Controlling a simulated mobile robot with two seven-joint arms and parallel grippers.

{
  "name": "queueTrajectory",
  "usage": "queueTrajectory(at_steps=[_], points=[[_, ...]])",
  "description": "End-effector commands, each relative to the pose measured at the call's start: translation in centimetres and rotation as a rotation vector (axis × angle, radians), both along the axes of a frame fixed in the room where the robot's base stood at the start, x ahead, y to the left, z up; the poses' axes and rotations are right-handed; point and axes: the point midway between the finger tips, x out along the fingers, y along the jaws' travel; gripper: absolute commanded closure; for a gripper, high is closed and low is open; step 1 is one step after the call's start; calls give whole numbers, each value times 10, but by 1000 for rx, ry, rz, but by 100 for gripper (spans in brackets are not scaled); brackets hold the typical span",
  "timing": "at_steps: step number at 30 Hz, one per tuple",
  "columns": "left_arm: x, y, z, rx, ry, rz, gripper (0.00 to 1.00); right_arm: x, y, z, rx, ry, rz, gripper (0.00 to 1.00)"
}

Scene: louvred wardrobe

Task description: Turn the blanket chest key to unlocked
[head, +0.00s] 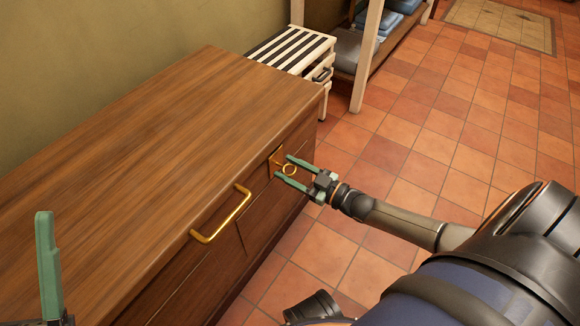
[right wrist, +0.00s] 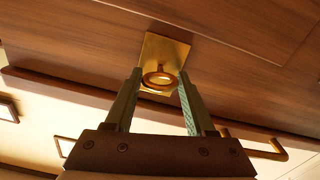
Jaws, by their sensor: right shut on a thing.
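The blanket chest (head: 150,130) is dark brown wood with a broad flat lid. On its front is a square brass lock plate (head: 275,158) with a brass ring-shaped key (head: 289,170) standing out from it. My right gripper (head: 285,167) is shut on the key, one green finger on each side of the ring. In the right wrist view the key's ring (right wrist: 159,79) sits between the fingertips in front of the plate (right wrist: 165,50). The keyhole end of the key is hidden. Of my left gripper (head: 47,265), only a green finger shows at lower left.
A brass bar handle (head: 222,215) sticks out of the chest front, left of the lock. A striped white-and-black slatted stand (head: 295,48) and a shelf frame with folded cloth (head: 385,22) stand behind. The tiled floor (head: 430,140) to the right is open.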

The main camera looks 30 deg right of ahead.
Motion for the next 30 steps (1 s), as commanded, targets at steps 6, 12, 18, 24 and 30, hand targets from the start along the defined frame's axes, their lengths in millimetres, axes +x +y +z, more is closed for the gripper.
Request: queueTrajectory(at_steps=[6,12,18,24,30], points=[[0,2,12,-7,-6,0,50,-1,1,1,-184,-74,-1,100],[-1,3,18,-15,-8,-3,50,-1,1,0,-360,-147,-1,100],[-1,3,21,-18,-8,-5,50,-1,2,-1,-537,-220,-1,100],[-1,3,22,-14,-8,-7,50,-2,2,-2,-712,-293,0,100],[-2,3,21,-10,-9,-10,50,-2,2,-3,-886,-365,0,100]])
